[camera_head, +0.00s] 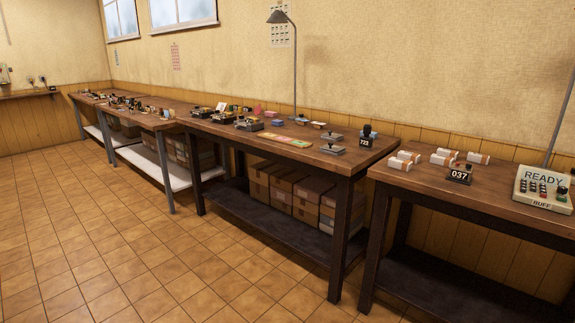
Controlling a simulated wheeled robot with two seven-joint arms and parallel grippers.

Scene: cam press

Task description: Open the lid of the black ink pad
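I cannot single out the black ink pad for certain at this distance. Two small flat grey items (332,149) lie near the right end of the middle dark wooden table (300,162). Small dark items (249,124) stand farther left on the same table, too small to tell apart. No open lid can be made out. Neither of my grippers is in view.
A nearer table (480,198) at right holds white rolls (404,160), a black "037" sign (459,175) and a "READY" panel (543,188). A "723" sign (365,142) and a lamp (294,65) stand on the middle table. The tiled floor (150,240) in front is clear.

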